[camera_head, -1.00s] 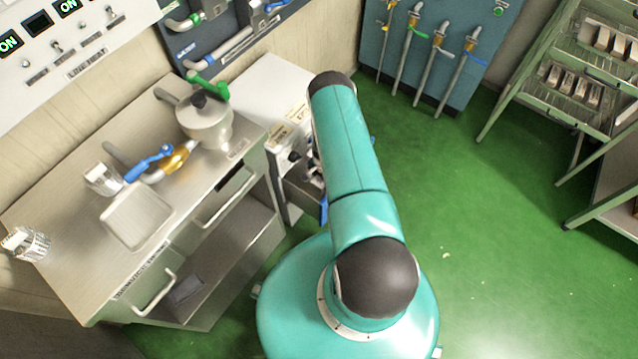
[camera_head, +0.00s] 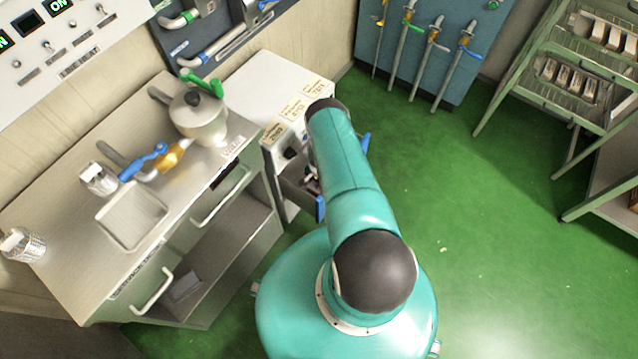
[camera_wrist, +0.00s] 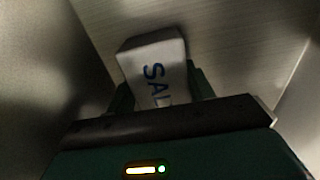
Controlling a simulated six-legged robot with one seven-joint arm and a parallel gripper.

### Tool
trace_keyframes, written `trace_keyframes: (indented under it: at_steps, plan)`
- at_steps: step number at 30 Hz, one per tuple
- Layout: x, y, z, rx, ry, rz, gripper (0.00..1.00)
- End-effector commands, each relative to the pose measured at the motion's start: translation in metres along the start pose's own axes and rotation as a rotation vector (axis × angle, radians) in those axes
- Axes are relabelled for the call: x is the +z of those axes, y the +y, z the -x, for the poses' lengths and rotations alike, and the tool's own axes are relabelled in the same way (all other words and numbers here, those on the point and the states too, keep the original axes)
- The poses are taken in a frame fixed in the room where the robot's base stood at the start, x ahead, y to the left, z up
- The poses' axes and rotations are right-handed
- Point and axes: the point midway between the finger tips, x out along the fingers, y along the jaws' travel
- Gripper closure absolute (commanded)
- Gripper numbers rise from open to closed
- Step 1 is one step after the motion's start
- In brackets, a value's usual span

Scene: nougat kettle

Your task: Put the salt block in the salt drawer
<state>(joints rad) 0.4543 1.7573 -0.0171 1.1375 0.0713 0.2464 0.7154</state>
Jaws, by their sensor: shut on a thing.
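Metal walls and a brushed metal floor (camera_wrist: 235,45) surround the block in the wrist view; I cannot tell whether the block touches the floor. In the head view an open drawer (camera_head: 296,188) with a blue edge stands out from the white cabinet (camera_head: 268,85), which carries labels too small to read surely. My arm covers much of the drawer, and the gripper is mostly hidden there.
A green shelf rack (camera_head: 560,110) stands at the right. The green floor (camera_head: 480,230) between is clear.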

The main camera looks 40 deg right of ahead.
Motion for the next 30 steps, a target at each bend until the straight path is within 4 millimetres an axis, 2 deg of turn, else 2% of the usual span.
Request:
trace_keyframes:
  at_steps: [1,2,4,13,17,23,30]
  plan:
    - [0.0,0.0,-0.001,0.0,0.001,0.0,0.92]
    - [0.0,0.0,-0.001,0.0,0.0,0.0,0.42]
    - [0.0,0.0,-0.001,0.0,0.0,0.0,0.28]
    - [0.0,0.0,0.0,0.0,0.0,0.0,0.26]
    - [0.0,0.0,0.006,0.0,0.0,0.0,0.26]
    - [-0.001,-0.001,0.034,0.0,0.0,0.0,0.26]
    - [-0.001,-0.001,0.079,-0.001,0.002,0.0,0.26]
